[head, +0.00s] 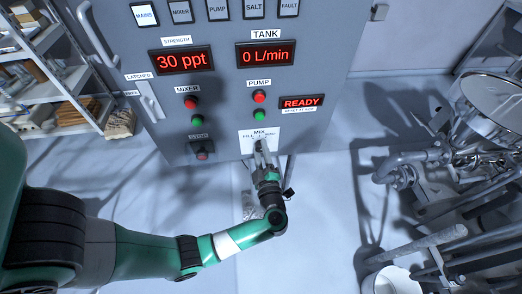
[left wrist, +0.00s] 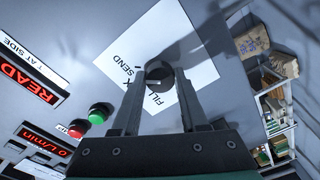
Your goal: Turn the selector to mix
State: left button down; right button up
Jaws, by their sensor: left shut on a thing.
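The selector is a dark round knob (left wrist: 158,72) on a white label plate (head: 249,144) at the bottom of the grey control panel. The plate carries the words FILL, MIX and SEND, partly hidden in the left wrist view by the knob and fingers. My left gripper (head: 262,148) reaches the knob from below in the head view. In the left wrist view its two fingers (left wrist: 160,79) stand on either side of the knob, shut on it. A pale mark shows on the knob; which word it points to is not clear. My right gripper is not in view.
Shelves (head: 60,70) stand at the left. Pipes and a vessel (head: 490,95) fill the right. The floor below the panel is open.

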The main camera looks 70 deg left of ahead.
pick_arm(q)
jog(key=n, duration=0.3)
jog(key=shift+n, duration=0.3)
jog(key=n, duration=0.4)
dwell(0.3)
jog(key=shift+c, duration=2.2)
grip_release()
jog(key=v, duration=1.1)
jog(key=shift+s+d+r+p, duration=0.15)
jog(key=shift+s+d+p, duration=0.05)
jog(key=shift+d+p, duration=0.1)
